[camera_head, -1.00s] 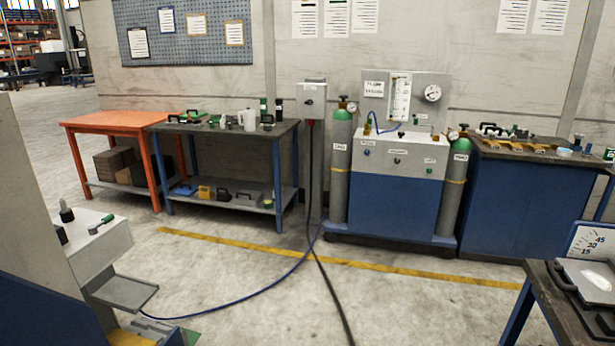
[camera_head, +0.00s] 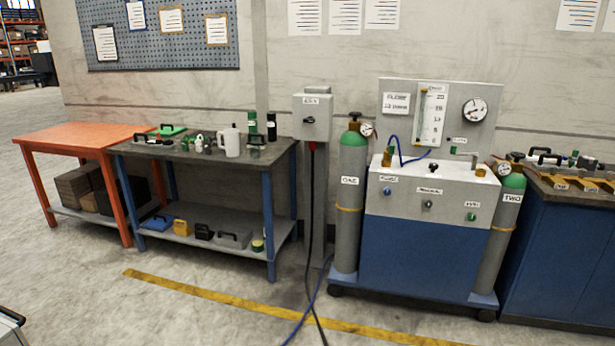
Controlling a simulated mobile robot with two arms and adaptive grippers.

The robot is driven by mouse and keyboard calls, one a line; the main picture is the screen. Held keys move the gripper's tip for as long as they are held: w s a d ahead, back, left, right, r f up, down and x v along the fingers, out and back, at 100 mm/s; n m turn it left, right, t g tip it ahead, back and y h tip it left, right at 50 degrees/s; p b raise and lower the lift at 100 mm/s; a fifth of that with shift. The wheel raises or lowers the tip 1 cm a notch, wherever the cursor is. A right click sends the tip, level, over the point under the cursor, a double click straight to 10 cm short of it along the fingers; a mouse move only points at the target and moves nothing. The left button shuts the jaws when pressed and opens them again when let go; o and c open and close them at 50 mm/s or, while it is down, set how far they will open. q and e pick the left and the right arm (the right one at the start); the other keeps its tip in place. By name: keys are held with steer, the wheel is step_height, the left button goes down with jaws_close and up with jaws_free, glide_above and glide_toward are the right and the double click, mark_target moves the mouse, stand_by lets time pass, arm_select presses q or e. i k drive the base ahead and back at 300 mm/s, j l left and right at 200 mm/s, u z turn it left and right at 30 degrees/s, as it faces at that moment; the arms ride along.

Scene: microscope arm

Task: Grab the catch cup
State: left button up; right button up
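I cannot tell for sure which object is the catch cup. A white jug-like vessel with a handle (camera_head: 232,142) stands upright on the dark-topped workbench (camera_head: 180,152) left of centre. Several small metal and green fittings (camera_head: 200,142) lie to its left, too small to make out. Neither of my grippers is in view, and nothing is seen being held.
A blue gas cart (camera_head: 425,255) with two green-topped cylinders (camera_head: 352,190) stands right of centre. An orange table (camera_head: 75,138) is at the left. A hose and a cable (camera_head: 312,250) cross the floor. The floor (camera_head: 90,290) before the benches looks mostly clear.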

mark_target(255, 149)
steer(key=i+u, duration=0.2)
steer(key=i, duration=0.35)
steer(key=i+l+u, duration=0.15)
steer(key=i, duration=0.4)
steer(key=i+l+u, duration=0.2)
steer(key=i, duration=0.35)
steer(key=i+l, duration=0.1)
steer(key=i, duration=0.3)
steer(key=i+l+u, duration=0.1)
steer(key=i, duration=0.25)
steer(key=i+l, duration=0.2)
steer(key=i, duration=0.2)
